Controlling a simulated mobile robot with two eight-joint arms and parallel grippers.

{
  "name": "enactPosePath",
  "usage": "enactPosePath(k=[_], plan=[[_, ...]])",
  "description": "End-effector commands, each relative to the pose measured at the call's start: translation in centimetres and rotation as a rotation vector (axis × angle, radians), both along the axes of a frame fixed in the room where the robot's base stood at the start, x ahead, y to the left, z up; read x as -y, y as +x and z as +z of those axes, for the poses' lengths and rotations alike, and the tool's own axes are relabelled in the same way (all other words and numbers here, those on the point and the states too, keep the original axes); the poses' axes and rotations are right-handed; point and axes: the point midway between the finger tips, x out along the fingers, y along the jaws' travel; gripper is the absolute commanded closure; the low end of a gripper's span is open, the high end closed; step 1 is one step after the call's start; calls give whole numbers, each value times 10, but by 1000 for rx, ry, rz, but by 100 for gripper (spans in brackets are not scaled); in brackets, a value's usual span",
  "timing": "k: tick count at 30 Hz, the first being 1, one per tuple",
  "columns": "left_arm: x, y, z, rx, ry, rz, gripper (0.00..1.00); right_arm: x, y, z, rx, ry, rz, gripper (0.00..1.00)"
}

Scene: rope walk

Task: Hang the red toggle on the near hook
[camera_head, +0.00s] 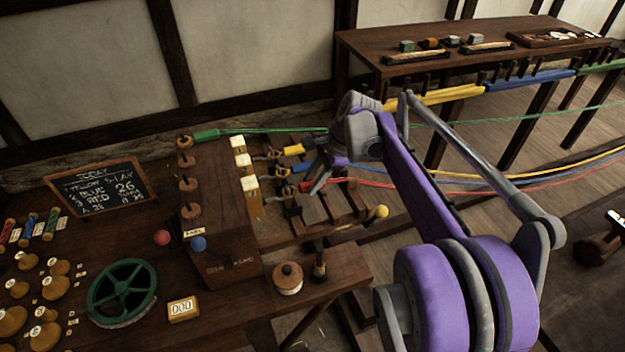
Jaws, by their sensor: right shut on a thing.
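The red toggle (307,187) is a small red piece at the end of a red rope, which runs off to the right. The blue toggle (300,168) and yellow toggle (293,150) lie farther back beside similar fittings. My left gripper is not in view.
A wooden box (218,225) with white-topped blocks stands left of the hooks.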

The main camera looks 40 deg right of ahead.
Motion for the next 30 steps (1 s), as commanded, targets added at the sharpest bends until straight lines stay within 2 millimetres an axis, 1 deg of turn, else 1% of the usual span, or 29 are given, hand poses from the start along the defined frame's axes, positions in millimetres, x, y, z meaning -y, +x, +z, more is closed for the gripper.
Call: enactPosePath(k=[10,11,15,16,25,30], plan=[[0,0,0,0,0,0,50,0,0,-2,0,0,0,100],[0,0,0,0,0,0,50,0,0,-2,0,0,0,63],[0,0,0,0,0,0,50,0,0,-2,0,0,0,38],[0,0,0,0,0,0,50,0,0,-2,0,0,0,34],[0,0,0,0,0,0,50,0,0,-2,0,0,0,34],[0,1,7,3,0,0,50,0,0,7,0,0,0,34]])
